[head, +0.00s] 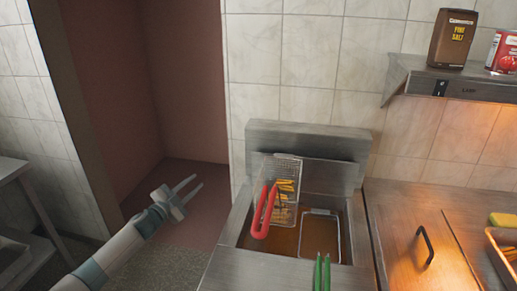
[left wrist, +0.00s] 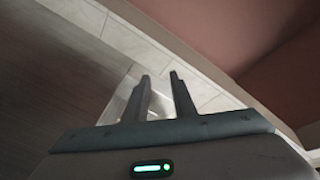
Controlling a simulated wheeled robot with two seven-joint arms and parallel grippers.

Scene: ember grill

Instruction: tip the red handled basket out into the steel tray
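The red handled basket (head: 285,190) is a wire basket with food sticks in it. It sits tilted at the left of the fryer well, its red handle (head: 264,211) pointing toward the front. My left gripper (head: 195,185) is open and empty, to the left of the fryer and apart from the basket. In the left wrist view the two fingers of my left gripper (left wrist: 160,80) stand apart with nothing between them. A metal tray (head: 494,236) with orange contents shows partly at the right edge; I cannot tell if it is the steel tray. My right gripper is not in view.
A second basket (head: 321,239) with a green handle (head: 321,272) sits in the fryer (head: 230,258) beside the red one. A counter with a black handle (head: 424,246) lies to the right.

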